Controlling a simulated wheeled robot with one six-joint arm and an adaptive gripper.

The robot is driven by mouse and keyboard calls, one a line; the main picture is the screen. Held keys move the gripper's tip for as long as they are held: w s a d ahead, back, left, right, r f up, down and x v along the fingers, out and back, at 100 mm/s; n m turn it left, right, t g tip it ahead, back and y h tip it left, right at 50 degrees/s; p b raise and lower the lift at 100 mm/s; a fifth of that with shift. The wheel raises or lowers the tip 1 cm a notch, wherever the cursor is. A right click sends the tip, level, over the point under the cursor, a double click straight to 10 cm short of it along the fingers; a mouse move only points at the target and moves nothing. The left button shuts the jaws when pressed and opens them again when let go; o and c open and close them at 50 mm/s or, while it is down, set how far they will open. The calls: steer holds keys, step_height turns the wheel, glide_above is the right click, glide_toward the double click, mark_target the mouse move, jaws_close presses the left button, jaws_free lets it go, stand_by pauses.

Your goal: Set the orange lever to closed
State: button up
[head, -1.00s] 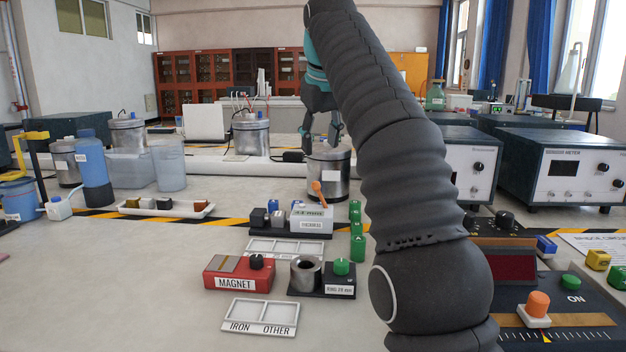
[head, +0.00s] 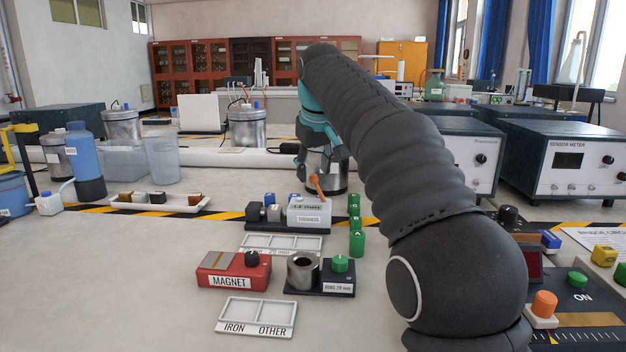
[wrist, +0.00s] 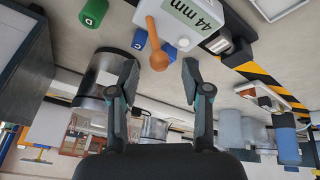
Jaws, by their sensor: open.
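The orange lever (head: 316,186) stands up from a small white gauge (head: 309,212) marked thickness, leaning slightly left in the head view. In the wrist view the orange lever (wrist: 157,46) shows its round end towards me, beside the gauge's display (wrist: 190,18), which reads 44 mm. My gripper (wrist: 160,78) is open and empty. Its fingertips lie on either side of the lever's end in the wrist picture; I cannot tell how far short of it they are.
Green blocks (head: 356,243) stand close right of the gauge. A metal canister (head: 328,172) is just behind the lever. A red magnet box (head: 233,270) and a ring gauge (head: 303,271) sit in front. An orange knob (head: 543,303) is on a panel at right. The front left table is clear.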

mark_target(314, 175)
steer(key=shift+x, duration=1.85)
jaws_close()
